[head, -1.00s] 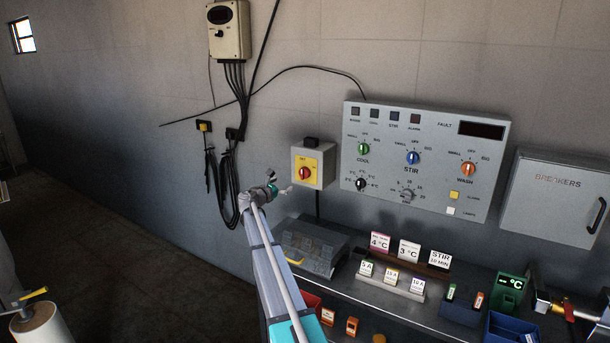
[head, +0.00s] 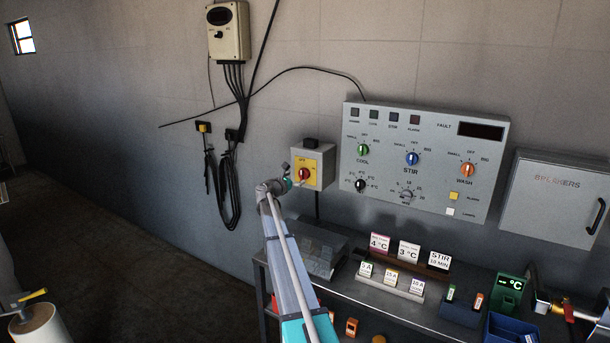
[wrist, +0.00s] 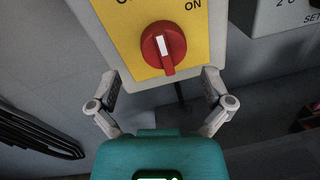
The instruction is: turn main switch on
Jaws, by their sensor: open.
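The main switch is a grey box with a yellow plate (wrist: 127,38) and a red rotary knob (wrist: 163,47). In the head view the switch box (head: 326,168) hangs on the wall left of the control panel, with its red knob (head: 304,175) facing out. In the wrist view the knob's white mark is near upright and "ON" is printed at upper right. My gripper (wrist: 160,88) is open and empty, its fingers spread either side below the knob. In the head view my gripper (head: 291,180) is just left of the knob; whether it touches cannot be told.
The control panel (head: 425,124) with several knobs is right of the switch, and a breakers box (head: 553,200) is farther right. Below is a bench holding label cards (head: 409,251) and bins. Black cables (head: 229,190) hang on the wall to the left.

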